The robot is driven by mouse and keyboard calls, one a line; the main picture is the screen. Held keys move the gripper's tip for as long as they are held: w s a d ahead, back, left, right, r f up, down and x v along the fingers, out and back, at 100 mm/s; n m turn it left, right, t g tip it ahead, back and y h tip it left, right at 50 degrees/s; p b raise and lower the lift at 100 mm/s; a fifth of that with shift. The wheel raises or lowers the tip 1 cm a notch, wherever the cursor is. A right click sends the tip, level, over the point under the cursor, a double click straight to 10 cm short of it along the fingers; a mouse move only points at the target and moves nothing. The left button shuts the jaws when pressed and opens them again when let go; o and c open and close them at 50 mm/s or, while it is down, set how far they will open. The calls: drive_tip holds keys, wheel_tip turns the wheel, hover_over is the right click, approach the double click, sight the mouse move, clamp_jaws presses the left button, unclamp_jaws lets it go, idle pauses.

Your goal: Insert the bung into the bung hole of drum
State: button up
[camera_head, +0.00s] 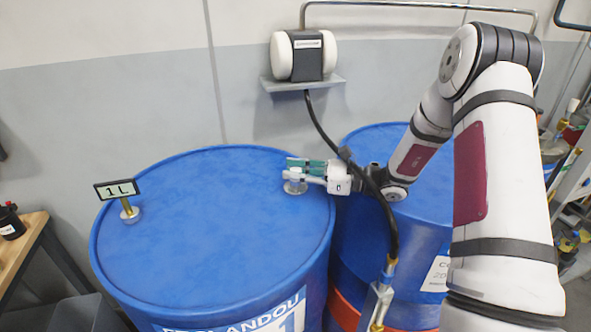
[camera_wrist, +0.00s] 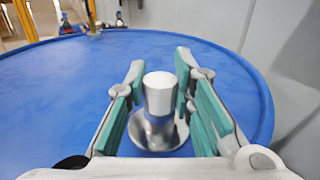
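The bung (camera_wrist: 160,94) is a silvery metal cylinder, upright between my fingers in the wrist view. A wider shiny metal round (camera_wrist: 158,138) shows just below it; I cannot tell how deep the bung sits. In the head view the metal piece (camera_head: 295,187) is at the right side of the blue drum's top (camera_head: 215,215), partly hidden by my fingers. My gripper (camera_head: 290,172) reaches in from the right, low over the drum top. Its green-padded fingers (camera_wrist: 162,88) stand open on both sides of the bung, with narrow gaps.
A "1 L" sign (camera_head: 117,188) on a brass fitting stands at the drum's left. A second blue drum (camera_head: 375,145) stands to the right. A black hose (camera_head: 325,135) hangs from the wall unit (camera_head: 303,55) past my arm. The middle of the drum top is clear.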

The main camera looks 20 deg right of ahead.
drive_tip(key=o, duration=0.4)
drive_tip(key=shift+c, duration=0.2)
drive_tip(key=shift+d, duration=0.1)
drive_tip(key=v, duration=1.1)
drive_tip(key=shift+s+d, duration=0.25)
drive_tip(key=shift+d, duration=0.1)
